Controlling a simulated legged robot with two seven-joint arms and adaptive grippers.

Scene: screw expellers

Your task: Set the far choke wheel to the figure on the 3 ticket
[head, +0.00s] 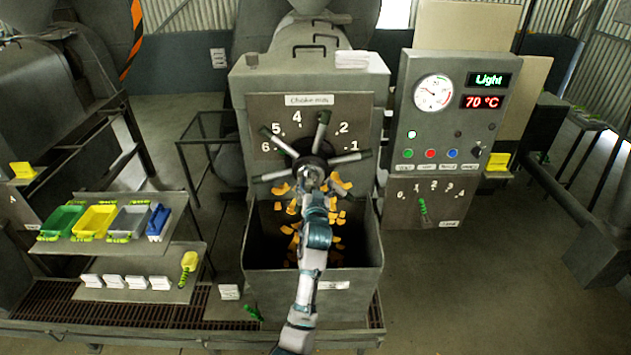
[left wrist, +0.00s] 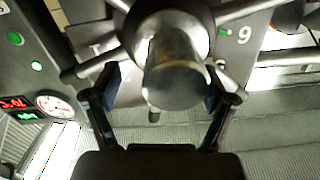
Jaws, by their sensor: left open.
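The choke wheel (head: 323,130) is a dark hub with several grey spokes in front of a numbered plate (head: 268,106) labelled "Choke mm". The figures 6, 5, 4, 2 and 1 show; one spoke stands up between 4 and 2. I cannot tell which spoke is the pointer. My left gripper (head: 311,178) is at the hub, in front of it. In the left wrist view its open fingers (left wrist: 162,92) stand either side of the round metal hub end (left wrist: 178,85), and contact is unclear. No ticket reading 3 can be made out. My right gripper is not in view.
A hopper (head: 365,262) with orange pieces opens below the wheel. A control panel (head: 447,120) with gauge and lever (head: 423,206) stands right. At left, a bench holds coloured bins (head: 95,222) and white cards (head: 115,282). A yellow ticket (head: 22,170) reads 4.

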